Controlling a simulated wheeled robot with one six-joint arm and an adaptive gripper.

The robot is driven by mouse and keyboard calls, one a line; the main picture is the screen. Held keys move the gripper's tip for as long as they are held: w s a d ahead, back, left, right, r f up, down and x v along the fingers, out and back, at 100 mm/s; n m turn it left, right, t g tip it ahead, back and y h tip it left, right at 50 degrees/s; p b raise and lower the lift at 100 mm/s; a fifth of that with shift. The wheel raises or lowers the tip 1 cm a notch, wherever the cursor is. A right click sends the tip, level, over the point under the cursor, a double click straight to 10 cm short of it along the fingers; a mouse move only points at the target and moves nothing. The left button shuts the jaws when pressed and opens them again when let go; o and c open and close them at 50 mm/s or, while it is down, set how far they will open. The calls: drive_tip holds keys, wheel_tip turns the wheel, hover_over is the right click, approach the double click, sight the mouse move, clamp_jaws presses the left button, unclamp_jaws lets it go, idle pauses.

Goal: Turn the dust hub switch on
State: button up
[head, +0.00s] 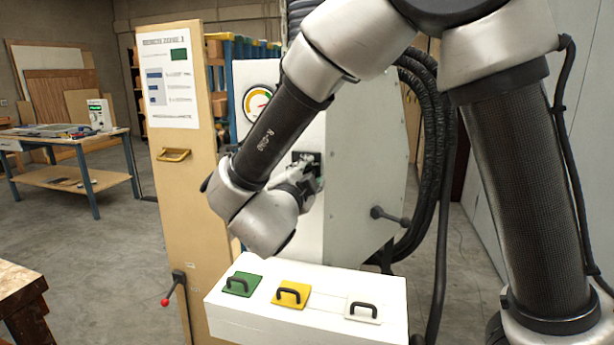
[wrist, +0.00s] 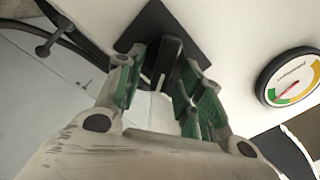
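The dust hub is a white cabinet (head: 350,200) with a round gauge (head: 257,102) on its front. The switch is a black knob with a pale mark (wrist: 164,68) on a black square plate (wrist: 150,28); in the head view the plate (head: 303,156) shows only partly behind my gripper (head: 314,178). In the wrist view, my gripper (wrist: 168,84) has its green-padded fingers apart, one on each side of the knob. The knob stands between the fingertips. Whether either pad touches it is hard to tell.
A white box (head: 260,322) with green, yellow and white handled lids stands in front. A tan panel (head: 190,230) with a poster and a red-tipped lever (head: 172,290) is to the left. Black hoses (head: 430,150) hang right of the cabinet. Open floor lies at left.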

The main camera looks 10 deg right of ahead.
drive_tip(key=v, duration=1.2)
drive_tip(key=shift+f, duration=0.1)
